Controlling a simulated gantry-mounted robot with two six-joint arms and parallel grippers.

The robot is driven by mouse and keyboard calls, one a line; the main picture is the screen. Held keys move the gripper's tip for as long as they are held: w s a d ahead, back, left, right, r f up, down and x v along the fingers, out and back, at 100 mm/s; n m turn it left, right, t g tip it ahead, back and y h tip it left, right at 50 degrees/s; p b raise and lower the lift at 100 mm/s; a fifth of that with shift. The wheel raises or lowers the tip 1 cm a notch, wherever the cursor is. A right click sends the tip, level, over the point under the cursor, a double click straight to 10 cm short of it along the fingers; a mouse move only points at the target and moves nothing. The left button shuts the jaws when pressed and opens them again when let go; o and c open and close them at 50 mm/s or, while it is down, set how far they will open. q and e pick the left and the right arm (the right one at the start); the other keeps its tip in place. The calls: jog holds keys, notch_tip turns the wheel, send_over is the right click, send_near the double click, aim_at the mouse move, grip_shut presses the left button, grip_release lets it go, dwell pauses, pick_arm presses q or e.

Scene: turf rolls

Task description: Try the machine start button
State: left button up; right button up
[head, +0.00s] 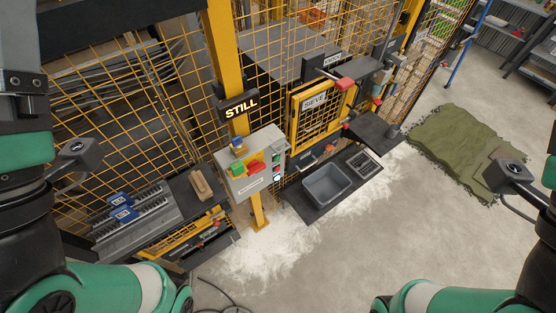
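A light grey control box (253,174) is mounted on a yellow post in the middle of the head view. On its face are a green button (236,169) and a red control (255,167) beside it. A column of small lamps (277,168) runs down its right side; the lowest looks white. A dark sign reading "STILL" (240,107) hangs on the post above the box. Parts of my two arms show at the left and right edges, well apart from the box. The fingers of both grippers are out of view.
Yellow mesh fencing stands behind the box, with a gate marked "SIEVE" (315,102). A grey bin (326,184) sits to the right. A wooden brush-like block (201,184) lies on a dark shelf to the left. Green turf (455,147) lies on the floor. The front floor is mostly clear.

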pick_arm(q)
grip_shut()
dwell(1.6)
